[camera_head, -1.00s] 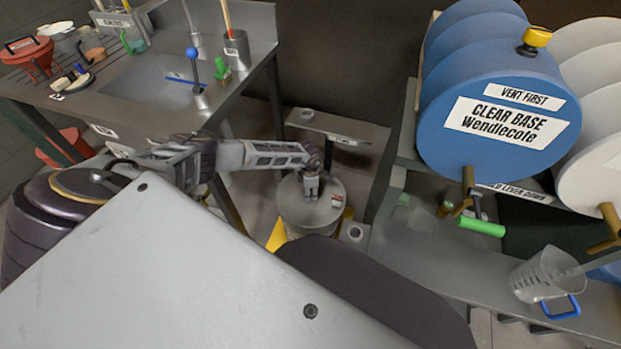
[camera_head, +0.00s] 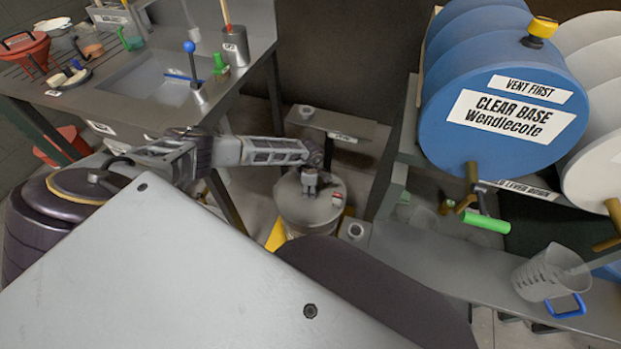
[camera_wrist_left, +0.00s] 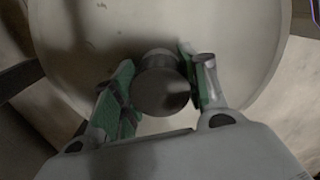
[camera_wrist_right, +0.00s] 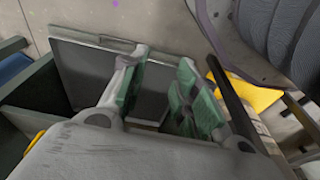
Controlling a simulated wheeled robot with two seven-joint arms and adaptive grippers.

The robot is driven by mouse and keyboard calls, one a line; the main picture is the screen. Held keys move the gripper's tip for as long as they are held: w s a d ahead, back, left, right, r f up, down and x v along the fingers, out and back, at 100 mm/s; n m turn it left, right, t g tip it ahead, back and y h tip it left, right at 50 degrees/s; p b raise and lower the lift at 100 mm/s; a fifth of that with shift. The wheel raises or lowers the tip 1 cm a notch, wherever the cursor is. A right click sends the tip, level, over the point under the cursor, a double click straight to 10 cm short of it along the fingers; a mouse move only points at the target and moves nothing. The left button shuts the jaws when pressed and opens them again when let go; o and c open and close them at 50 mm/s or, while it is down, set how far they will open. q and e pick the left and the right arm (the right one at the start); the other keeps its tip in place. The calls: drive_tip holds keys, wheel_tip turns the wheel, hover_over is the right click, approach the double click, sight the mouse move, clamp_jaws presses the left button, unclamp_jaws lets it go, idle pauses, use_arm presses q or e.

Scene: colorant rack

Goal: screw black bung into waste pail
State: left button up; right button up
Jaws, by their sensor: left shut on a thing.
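The grey waste pail (camera_head: 296,213) stands on the floor between the sink bench and the drum rack. Its pale round top fills much of the left wrist view (camera_wrist_left: 235,75). My left gripper (camera_head: 310,186) reaches down over the pail top. In the left wrist view its green-padded fingers (camera_wrist_left: 160,92) are shut on the dark round black bung (camera_wrist_left: 160,95), over the pail top. Whether the bung's thread sits in an opening is hidden. My right gripper (camera_wrist_right: 158,85) shows only in its own wrist view, open, with nothing seen between its fingers.
A low grey shelf (camera_head: 355,128) stands behind the pail. The sink bench (camera_head: 130,85) is at left. Blue drums (camera_head: 500,150) are at right, above a shelf with a clear jug (camera_head: 540,275). A yellow piece (camera_head: 277,235) lies at the pail's foot.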

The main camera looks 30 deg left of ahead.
use_arm(q)
drive_tip(key=shift+a, duration=0.1)
drive_tip(key=shift+m, duration=0.4)
drive_tip(key=shift+m+b, duration=0.35)
drive_tip(key=shift+m, duration=0.35)
drive_tip(key=shift+w+m+b, duration=0.1)
drive_tip(key=shift+m+b, duration=0.3)
drive_tip(key=shift+m, duration=0.7)
drive_tip(key=shift+b, duration=0.3)
drive_tip(key=o, duration=1)
drive_tip(key=shift+c, duration=0.2)
use_arm(e)
wheel_tip(320, 180, up, 7)
drive_tip(key=a, duration=0.1)
drive_tip(key=shift+s+a+g, duration=0.15)
drive_tip(key=shift+a+g, duration=0.15)
drive_tip(key=shift+a, duration=0.05)
